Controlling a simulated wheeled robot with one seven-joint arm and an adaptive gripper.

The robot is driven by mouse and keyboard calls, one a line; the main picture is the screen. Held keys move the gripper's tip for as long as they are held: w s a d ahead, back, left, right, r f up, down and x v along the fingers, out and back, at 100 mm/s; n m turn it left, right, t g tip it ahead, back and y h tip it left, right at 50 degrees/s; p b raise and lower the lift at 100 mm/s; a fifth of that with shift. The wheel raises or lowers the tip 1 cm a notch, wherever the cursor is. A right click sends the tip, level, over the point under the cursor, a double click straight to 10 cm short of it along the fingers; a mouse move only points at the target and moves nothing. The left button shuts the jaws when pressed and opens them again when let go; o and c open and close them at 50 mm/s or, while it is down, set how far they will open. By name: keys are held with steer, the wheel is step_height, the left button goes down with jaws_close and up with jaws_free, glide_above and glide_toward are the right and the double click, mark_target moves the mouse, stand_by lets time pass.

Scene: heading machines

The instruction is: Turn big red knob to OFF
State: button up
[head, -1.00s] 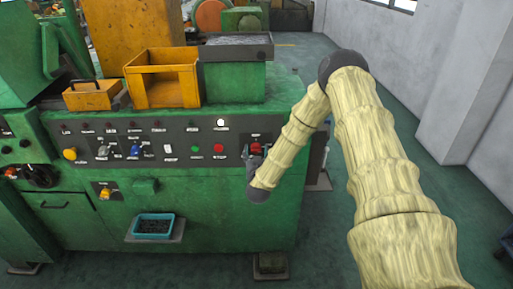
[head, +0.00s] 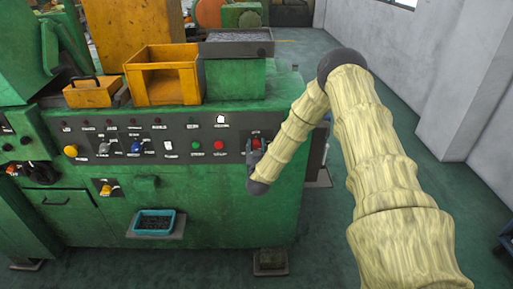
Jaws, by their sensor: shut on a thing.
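The big red knob (head: 256,142) sits at the right end of the dark control panel (head: 180,152) on the green machine. Only its upper part shows, with a small red label above it. My gripper (head: 252,160) is at the knob, just below and in front of it, and is shut on it. My wrist and forearm hide the knob's lower right side and most of the fingers. The knob's pointer and its OFF mark are too small to read.
Smaller red (head: 219,145) and green (head: 195,145) buttons lie left of the knob. Orange bins (head: 163,82) and a metal tray (head: 236,48) stand on top of the machine. A blue bin (head: 154,222) sits on a low shelf.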

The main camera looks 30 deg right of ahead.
steer(key=n+b, duration=0.2)
steer(key=n, duration=0.2)
steer(key=shift+w+a+n, duration=0.1)
steer(key=shift+a+n, duration=0.05)
steer(key=shift+n, duration=0.15)
steer(key=n+b, duration=0.2)
steer(key=n, duration=0.2)
steer(key=shift+f+b, duration=0.15)
steer(key=shift+b, duration=0.2)
steer(key=n+b, duration=0.4)
steer(key=n, duration=0.1)
steer(key=shift+a+f+n, duration=0.1)
steer(key=shift+f+n, duration=0.05)
steer(key=shift+n, duration=0.15)
steer(key=shift+n+b, duration=1.5)
steer(key=shift+n, duration=0.3)
steer(key=o, duration=1)
steer(key=shift+o, duration=0.2)
